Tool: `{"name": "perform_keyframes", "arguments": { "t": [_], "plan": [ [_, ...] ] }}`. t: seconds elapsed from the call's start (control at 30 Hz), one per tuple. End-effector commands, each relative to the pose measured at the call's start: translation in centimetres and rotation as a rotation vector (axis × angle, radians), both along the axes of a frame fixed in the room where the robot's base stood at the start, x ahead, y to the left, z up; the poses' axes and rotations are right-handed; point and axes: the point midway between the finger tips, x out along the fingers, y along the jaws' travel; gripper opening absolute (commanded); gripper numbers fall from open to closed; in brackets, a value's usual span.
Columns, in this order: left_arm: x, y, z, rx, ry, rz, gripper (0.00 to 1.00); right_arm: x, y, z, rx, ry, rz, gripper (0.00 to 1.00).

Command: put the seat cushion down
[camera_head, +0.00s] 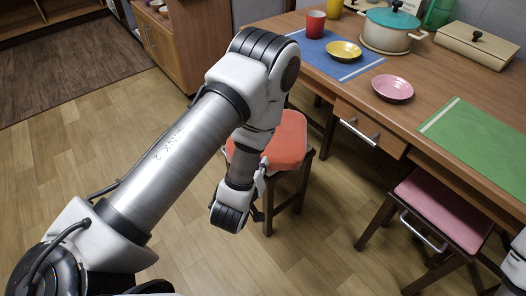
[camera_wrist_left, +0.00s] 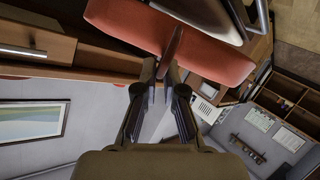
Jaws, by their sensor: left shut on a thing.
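The orange-red seat cushion (camera_head: 283,138) is in the middle of the head view, at the top of a dark wooden stool (camera_head: 299,184), partly hidden by my left arm. I cannot tell whether its underside touches the stool. In the left wrist view the cushion (camera_wrist_left: 215,62) spans the top. My left gripper (camera_wrist_left: 168,72) is shut on the cushion at its near edge, where a thin dark reddish part shows between the fingers. In the head view the fingers are mostly hidden by my wrist. My right gripper is not in view.
A wooden table (camera_head: 460,88) stands at right, with a blue mat (camera_head: 312,50), yellow bowl (camera_head: 343,50), pink bowl (camera_head: 392,88), pot (camera_head: 387,40) and green mat (camera_head: 490,140). A pink-topped stool (camera_head: 445,208) stands at lower right. Wooden floor (camera_head: 75,150) is clear at left.

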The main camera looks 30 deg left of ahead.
Motion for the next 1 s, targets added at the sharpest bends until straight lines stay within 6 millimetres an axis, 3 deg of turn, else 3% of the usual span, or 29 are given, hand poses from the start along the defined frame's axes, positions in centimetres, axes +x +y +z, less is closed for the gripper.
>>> {"name": "perform_keyframes", "arguments": {
  "t": [0.13,0.4,0.5,0.57,0.9,0.93,1.0],
  "plan": [
    [4.0,2.2,-0.4,-0.001,-0.008,0.004,0.00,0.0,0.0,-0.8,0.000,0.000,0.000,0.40],
    [7.5,4.0,-0.8,0.001,-0.005,0.000,0.00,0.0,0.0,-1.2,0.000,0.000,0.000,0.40],
    [7.2,3.8,-3.5,0.002,0.002,-0.003,0.00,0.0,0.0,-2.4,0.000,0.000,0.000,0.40],
    [7.2,3.8,-4.3,0.001,0.001,-0.002,0.00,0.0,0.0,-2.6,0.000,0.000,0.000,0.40],
    [7.2,3.8,-4.6,0.001,0.000,-0.001,0.00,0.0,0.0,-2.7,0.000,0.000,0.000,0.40],
    [7.2,3.8,-4.6,0.000,0.002,-0.001,0.15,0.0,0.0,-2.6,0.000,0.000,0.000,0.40],
    [7.2,3.8,-4.6,0.000,0.002,-0.001,0.33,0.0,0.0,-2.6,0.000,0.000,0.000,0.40]
  ]
}}
